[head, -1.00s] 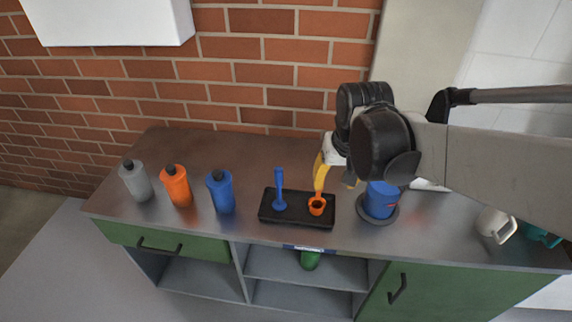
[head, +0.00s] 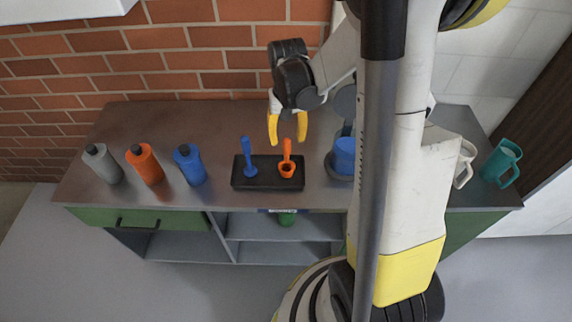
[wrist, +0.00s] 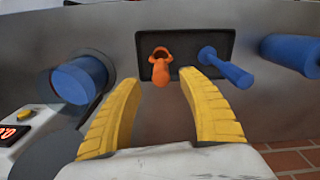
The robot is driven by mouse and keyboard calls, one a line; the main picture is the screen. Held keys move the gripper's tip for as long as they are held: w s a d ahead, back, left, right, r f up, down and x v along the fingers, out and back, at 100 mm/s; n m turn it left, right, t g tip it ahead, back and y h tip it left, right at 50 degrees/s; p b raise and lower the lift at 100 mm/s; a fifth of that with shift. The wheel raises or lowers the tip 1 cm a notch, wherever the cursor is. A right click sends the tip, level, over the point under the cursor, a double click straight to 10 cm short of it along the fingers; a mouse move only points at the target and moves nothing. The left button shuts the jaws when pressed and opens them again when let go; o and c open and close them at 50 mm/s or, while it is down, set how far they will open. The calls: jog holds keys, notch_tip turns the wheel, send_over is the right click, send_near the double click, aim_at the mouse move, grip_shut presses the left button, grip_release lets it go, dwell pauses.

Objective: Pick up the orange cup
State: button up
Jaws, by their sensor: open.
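The orange cup (head: 286,170) is a small scoop-like cup with an upright handle. It sits on the right part of a black tray (head: 262,183) on the counter. A blue cup (head: 248,171) with a tall handle stands to its left on the same tray. My gripper (head: 288,141) is open and empty, with its yellow fingers pointing down near the top of the orange handle. In the wrist view, the orange cup (wrist: 160,68) shows between and beyond the open fingertips (wrist: 158,82). I see no contact. The blue handle (wrist: 232,71) lies to the right there.
A blue container (head: 345,154) stands on a round grey base right of the tray. Grey (head: 101,164), orange (head: 146,165) and blue (head: 190,165) bottles stand left. White (head: 464,164) and teal (head: 500,162) mugs stand right. A brick wall (head: 200,50) rises behind.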

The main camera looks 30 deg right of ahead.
aim_at(287, 147)
notch_tip(287, 147, down, 5)
jog(key=shift+a+r+b, duration=0.15)
jog(key=shift+b, duration=0.75)
jog(key=shift+r, duration=0.1)
grip_shut()
